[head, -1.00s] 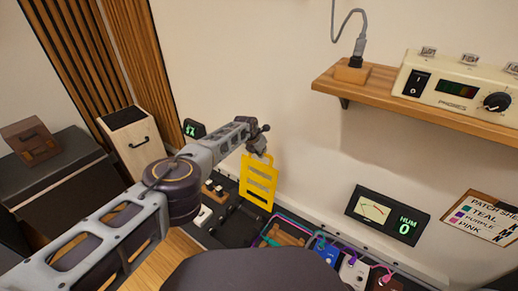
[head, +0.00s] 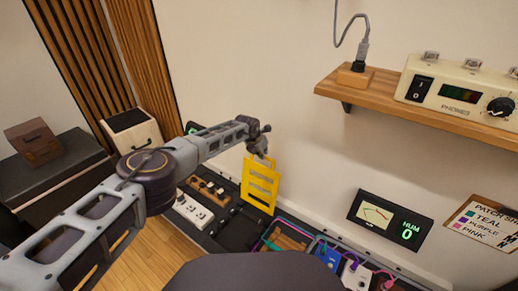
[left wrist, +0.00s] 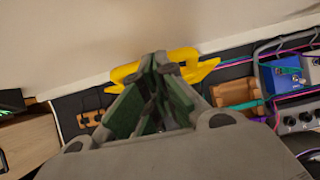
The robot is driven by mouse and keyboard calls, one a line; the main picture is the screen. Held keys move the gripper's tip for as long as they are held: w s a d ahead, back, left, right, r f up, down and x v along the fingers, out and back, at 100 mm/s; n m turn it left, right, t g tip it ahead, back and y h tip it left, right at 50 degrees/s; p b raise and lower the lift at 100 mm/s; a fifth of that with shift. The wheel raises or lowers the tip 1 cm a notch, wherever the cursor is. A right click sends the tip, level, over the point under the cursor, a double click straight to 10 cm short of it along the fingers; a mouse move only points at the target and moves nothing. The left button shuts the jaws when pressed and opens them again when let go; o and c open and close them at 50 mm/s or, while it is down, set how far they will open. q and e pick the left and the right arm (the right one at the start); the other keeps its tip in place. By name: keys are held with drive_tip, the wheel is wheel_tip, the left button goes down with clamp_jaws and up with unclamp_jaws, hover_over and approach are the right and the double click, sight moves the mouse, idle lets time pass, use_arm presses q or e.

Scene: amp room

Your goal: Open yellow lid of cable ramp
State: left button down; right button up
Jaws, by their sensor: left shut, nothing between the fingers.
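The yellow lid (head: 261,186) of the cable ramp stands raised, nearly upright and slotted, near the wall in the head view. In the left wrist view, parts of the yellow lid (left wrist: 190,62) show beyond and on both sides of my fingers. My left gripper (head: 260,150) is at the lid's top edge, shut with nothing between its fingers. In the left wrist view the fingers (left wrist: 158,62) come together in front of the lid and hide its middle. I cannot tell whether they touch it. The dark cable ramp base (head: 238,218) lies below the lid. My right gripper is not in view.
Coloured pedals (head: 328,255) with cables sit to the right. A wooden shelf (head: 385,98) carries a cream device (head: 455,92). A HUM meter (head: 390,220) is at the wall.

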use_arm(q)
drive_tip(key=shift+s+a+r, duration=0.15)
drive_tip(key=shift+s+r, duration=0.05)
drive_tip(key=shift+s, duration=0.05)
drive_tip(key=shift+v, duration=2.5)
